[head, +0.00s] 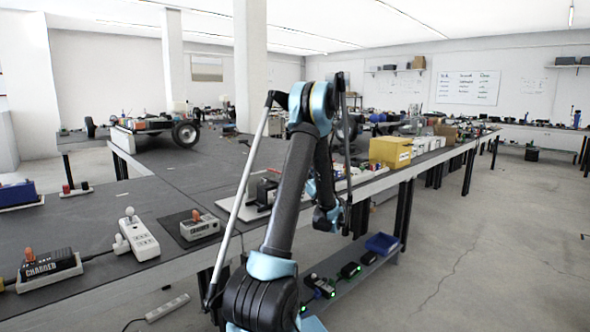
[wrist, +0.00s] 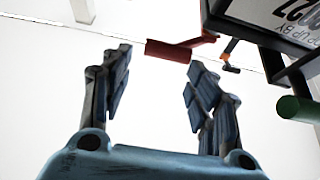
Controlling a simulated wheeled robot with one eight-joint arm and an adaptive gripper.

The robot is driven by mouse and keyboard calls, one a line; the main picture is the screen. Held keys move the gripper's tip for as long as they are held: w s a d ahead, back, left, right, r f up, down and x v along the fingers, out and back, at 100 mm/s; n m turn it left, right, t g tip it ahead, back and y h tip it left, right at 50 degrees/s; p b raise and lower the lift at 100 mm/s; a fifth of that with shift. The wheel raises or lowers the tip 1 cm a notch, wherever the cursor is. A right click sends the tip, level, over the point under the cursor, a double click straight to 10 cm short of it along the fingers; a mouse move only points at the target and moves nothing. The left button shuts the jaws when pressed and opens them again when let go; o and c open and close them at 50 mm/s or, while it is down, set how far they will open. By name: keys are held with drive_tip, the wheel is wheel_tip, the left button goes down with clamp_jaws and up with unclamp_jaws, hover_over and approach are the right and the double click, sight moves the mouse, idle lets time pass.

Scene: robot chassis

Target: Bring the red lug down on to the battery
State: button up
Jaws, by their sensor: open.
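In the wrist view my gripper (wrist: 160,60) is open, its two blue-grey fingers spread apart. A red bar-like piece, which looks like the red lug (wrist: 170,50), shows between and just past the fingertips; I cannot tell if either finger touches it. It joins a red part running right to a dark box with a white label, likely the battery (wrist: 238,27), cut off by the frame's edge. In the head view a dark block on a white board (head: 265,192), perhaps the same battery, is partly behind my arm. My gripper there is mostly hidden by the arm, and the lug is not discernible.
A green cylinder (wrist: 298,108) on a dark rod is right of the fingers. A blue bin (head: 382,243) sits on the lower shelf.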

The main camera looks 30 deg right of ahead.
drive_tip(key=v, duration=0.9)
drive_tip(key=shift+f, duration=0.1)
